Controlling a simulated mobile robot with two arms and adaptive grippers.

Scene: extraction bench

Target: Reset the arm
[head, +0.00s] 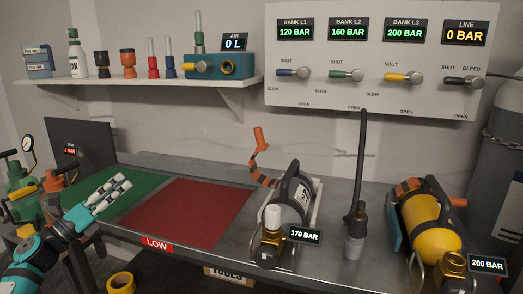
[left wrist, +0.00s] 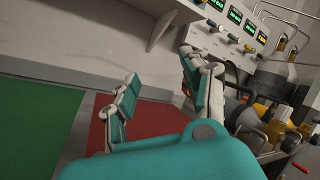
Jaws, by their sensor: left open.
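My left gripper (head: 108,190) comes in from the left in the head view, above the green mat near the bench's front edge. Its two fingers are apart with nothing between them. In the left wrist view the open fingers of the left gripper (left wrist: 160,95) point toward the wall and shelf, with the red mat seen behind them. My right gripper is not in view.
The bench holds a green mat (head: 142,185), a red mat (head: 190,212), a grey cylinder (head: 288,200) reading 170 BAR, an upright black hose (head: 360,160) and a yellow cylinder (head: 428,225) reading 200 BAR. A shelf (head: 140,90) and valve panel (head: 375,105) are behind.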

